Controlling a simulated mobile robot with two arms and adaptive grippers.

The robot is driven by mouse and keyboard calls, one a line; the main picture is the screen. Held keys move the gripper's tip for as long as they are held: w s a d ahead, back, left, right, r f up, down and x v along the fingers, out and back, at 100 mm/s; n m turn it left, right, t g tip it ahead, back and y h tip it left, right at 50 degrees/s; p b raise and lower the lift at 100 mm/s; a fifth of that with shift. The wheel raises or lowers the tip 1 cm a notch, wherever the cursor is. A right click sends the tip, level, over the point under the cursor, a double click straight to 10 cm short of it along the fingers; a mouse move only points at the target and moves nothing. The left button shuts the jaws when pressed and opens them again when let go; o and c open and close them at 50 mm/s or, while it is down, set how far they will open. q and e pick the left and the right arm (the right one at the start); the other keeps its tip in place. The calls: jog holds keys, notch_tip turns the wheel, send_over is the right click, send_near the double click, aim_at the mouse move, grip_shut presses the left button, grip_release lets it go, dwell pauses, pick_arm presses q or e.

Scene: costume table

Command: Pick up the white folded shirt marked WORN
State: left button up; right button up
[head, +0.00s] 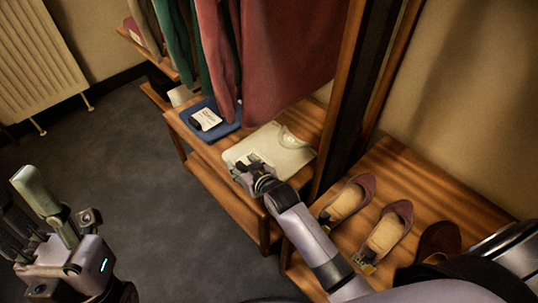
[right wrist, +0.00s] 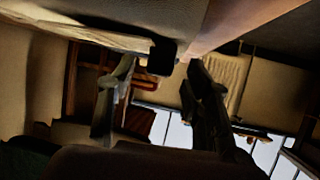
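The white folded shirt (head: 292,153) lies flat on the wooden bench, its collar toward the back right. No WORN mark is readable on it; the gripper hides its near left part. My right gripper (head: 247,170) is at the shirt's near left edge. In the right wrist view its two fingers (right wrist: 162,75) are apart, with a gap between them. A pale slab-like edge shows above them at upper left; I cannot tell whether it is shirt or bench. My left gripper (head: 35,205) is away at the lower left over the floor, its fingers apart and empty.
A blue folded garment (head: 213,127) with a white card (head: 206,118) lies left of the shirt. Red and green clothes (head: 285,55) hang above. A dark wooden post (head: 352,95) stands right of the shirt; shoes (head: 388,232) sit on the lower right bench. The grey floor is clear.

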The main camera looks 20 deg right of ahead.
grip_shut()
dwell(0.3)
dwell(0.5)
